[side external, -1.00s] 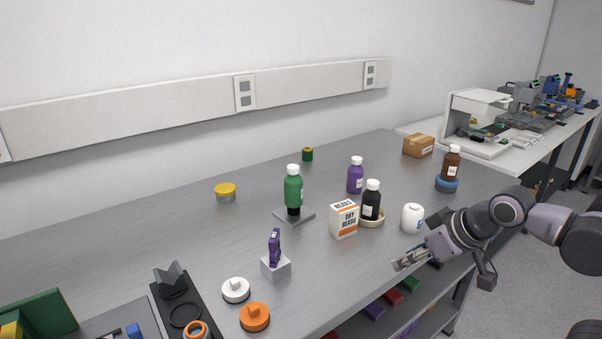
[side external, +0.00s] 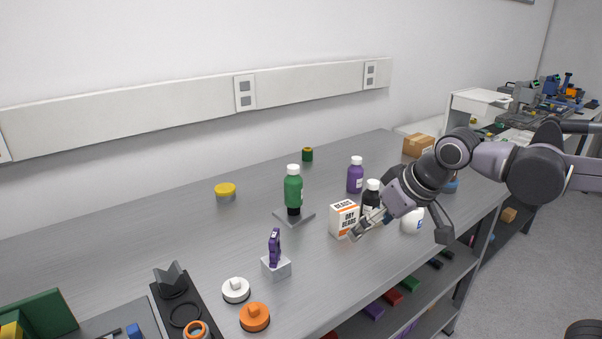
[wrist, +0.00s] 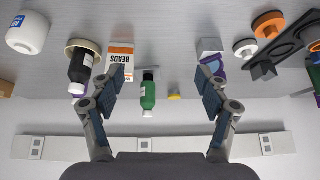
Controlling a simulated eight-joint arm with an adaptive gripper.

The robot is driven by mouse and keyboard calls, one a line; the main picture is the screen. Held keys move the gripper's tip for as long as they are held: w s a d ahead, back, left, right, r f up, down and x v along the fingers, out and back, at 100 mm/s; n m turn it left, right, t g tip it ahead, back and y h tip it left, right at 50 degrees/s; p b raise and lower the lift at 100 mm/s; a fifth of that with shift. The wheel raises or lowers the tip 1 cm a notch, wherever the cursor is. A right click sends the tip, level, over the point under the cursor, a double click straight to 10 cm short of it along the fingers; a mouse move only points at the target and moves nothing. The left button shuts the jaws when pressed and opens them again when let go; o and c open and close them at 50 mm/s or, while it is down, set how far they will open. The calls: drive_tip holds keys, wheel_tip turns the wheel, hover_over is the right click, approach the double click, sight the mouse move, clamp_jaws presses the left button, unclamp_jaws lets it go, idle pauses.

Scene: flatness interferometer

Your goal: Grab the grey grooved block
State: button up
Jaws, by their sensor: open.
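A light grey block (side external: 276,268) stands on the bench left of my gripper, with a purple upright part (side external: 274,247) on it; I cannot tell whether its top is grooved. It also shows in the wrist view (wrist: 209,44), near the right finger. A darker grey block with a V-shaped groove (side external: 170,280) stands on a black tray further left; it also shows in the wrist view (wrist: 262,71). My gripper (side external: 361,230) is open and empty, above the bench beside the white bead box (side external: 343,219), apart from both grey blocks.
A black bottle (side external: 371,196) and a white jar (side external: 411,221) stand close to my gripper. A green bottle (side external: 293,188) stands on a grey plate behind the light grey block. White (side external: 235,290) and orange (side external: 254,317) knobbed discs lie in front.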

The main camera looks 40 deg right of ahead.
drive_tip(key=w+a+r, duration=0.3)
drive_tip(key=w+a, duration=0.4)
drive_tip(key=g, duration=0.2)
hover_over(169, 277)
drive_tip(key=s, duration=0.5)
wheel_tip(169, 277, down, 5)
drive_tip(key=x, duration=1)
drive_tip(key=shift+w+d, duration=0.2)
drive_tip(key=shift+w, duration=0.15)
drive_tip(key=shift+r, duration=0.1)
drive_tip(key=c, duration=1.5)
